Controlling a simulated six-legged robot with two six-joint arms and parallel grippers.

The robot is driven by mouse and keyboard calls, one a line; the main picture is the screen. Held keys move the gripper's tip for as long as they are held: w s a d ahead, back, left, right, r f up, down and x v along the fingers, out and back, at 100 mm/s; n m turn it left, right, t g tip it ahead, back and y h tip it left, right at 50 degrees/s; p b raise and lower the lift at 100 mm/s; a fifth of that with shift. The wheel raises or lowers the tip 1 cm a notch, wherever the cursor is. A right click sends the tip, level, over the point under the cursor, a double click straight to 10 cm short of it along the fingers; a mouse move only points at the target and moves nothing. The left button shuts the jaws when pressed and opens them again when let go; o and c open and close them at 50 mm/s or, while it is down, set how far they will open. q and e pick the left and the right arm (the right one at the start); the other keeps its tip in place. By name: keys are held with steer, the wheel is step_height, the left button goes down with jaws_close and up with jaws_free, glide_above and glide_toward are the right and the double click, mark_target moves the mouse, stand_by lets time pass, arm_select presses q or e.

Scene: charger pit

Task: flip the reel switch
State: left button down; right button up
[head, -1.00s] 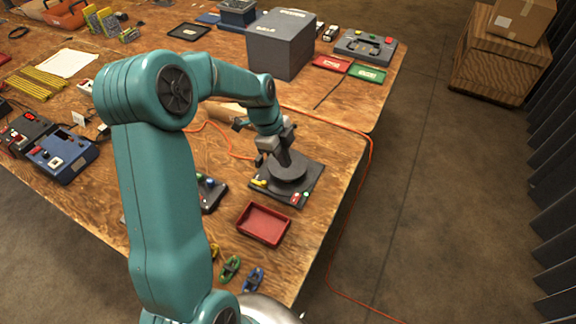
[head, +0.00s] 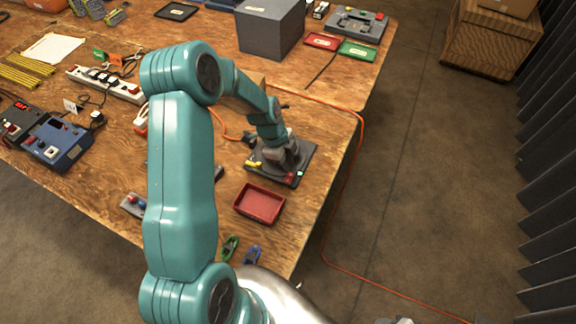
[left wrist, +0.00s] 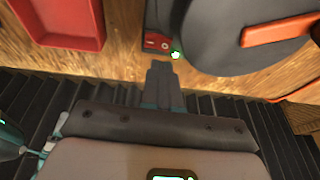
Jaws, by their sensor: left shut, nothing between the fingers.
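The cable reel (head: 308,150) sits on a dark square base near the table's right edge. A small red switch (head: 289,179) and a green light (head: 300,174) are at the base's front corner. In the left wrist view the red switch (left wrist: 157,41) is close beyond my fingertips, with the lit green light (left wrist: 176,55) beside it. The dark reel drum (left wrist: 215,50) is to the right. My left gripper (left wrist: 162,68) is shut and empty, its tips just short of the switch; contact cannot be told. In the head view my left gripper (head: 284,160) partly hides the reel.
A red tray (head: 259,204) lies in front of the reel, and shows in the left wrist view (left wrist: 68,40). An orange cable (head: 357,150) runs along the table's right edge to the floor. A grey box (head: 268,30) stands behind. Green and blue clips lie near the front edge.

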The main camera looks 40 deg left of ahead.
mark_target(290, 175)
arm_select(q)
step_height(290, 175, down, 2)
steer(key=shift+w+a+f+p, duration=0.1)
steer(key=shift+f+p, duration=0.1)
steer(key=shift+p, duration=0.1)
steer(key=shift+w+f, duration=0.1)
steer(key=shift+f, duration=0.55)
steer(key=shift+w+f+b, duration=0.1)
steer(key=shift+f+b, duration=0.5)
steer(key=shift+b, duration=0.5)
steer(key=shift+r, duration=0.4)
steer(key=shift+f, duration=0.1)
